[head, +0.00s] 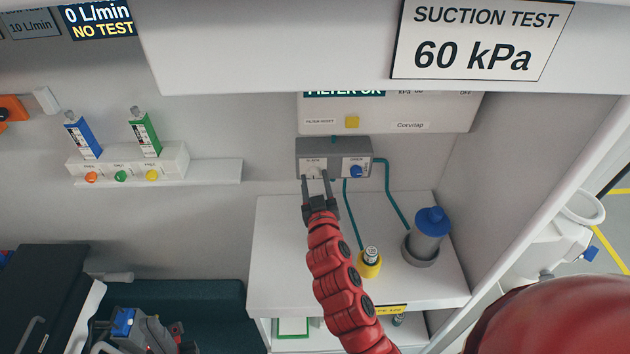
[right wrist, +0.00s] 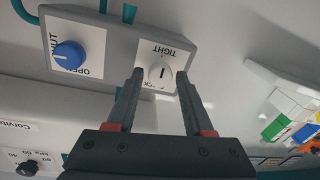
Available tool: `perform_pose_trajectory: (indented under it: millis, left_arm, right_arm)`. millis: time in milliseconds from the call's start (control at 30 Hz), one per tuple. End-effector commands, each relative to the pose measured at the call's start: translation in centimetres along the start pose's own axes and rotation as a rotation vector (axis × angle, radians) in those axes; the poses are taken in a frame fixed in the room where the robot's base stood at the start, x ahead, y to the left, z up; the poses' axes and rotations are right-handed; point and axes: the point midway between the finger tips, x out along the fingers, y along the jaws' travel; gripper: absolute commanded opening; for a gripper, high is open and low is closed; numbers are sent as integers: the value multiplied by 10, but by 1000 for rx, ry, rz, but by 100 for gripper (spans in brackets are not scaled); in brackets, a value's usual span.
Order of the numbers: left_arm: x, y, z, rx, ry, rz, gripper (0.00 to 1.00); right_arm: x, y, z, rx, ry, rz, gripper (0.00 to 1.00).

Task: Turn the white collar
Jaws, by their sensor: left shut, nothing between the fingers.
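The white collar (right wrist: 160,76) is a small round knob with a dark line mark, on the left half of a grey box (head: 333,146) on the wall. A label by it reads TIGHT, upside down in the right wrist view. My right gripper (head: 318,180) is at the collar. In the right wrist view its fingertips (right wrist: 160,74) stand one on each side of the collar, with a narrow gap showing. My left gripper is not in view.
A blue SHUT/OPEN knob (head: 356,171) sits beside the collar on the same box. Teal tubes run down to a shelf (head: 285,270) with a yellow-based vial (head: 369,263) and a blue-lidded canister (head: 429,236). A sign (head: 480,42) reads SUCTION TEST 60 kPa.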

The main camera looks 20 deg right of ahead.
Motion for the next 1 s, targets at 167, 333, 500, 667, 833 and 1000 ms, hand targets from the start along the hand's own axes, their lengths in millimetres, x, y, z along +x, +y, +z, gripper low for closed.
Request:
perform_pose_trajectory:
  millis: [167, 333, 500, 667, 833, 1000]
  left_arm:
    - [0, 0, 0, 0, 0, 0, 0]
    - [0, 0, 0, 0, 0, 0, 0]
    - [-3, 0, 1, 0, 0, 0, 0]
    - [-7, 0, 1, 0, 0, 0, 0]
    - [-6, 0, 1, 0, 0, 0, 0]
    - [-6, 0, 1, 0, 0, 0, 0]
  right_arm:
    - [0, 0, 0, 0, 0, 0, 18]
    - [0, 0, 0, 0, 0, 0, 0]
    - [0, -1, 1, -31, -2, -2, 0]
    - [0, -1, 0, -112, -7, -5, 0]
    - [0, -1, 0, -112, -9, -5, 0]
    - [0, -1, 0, -111, -10, -4, 62]
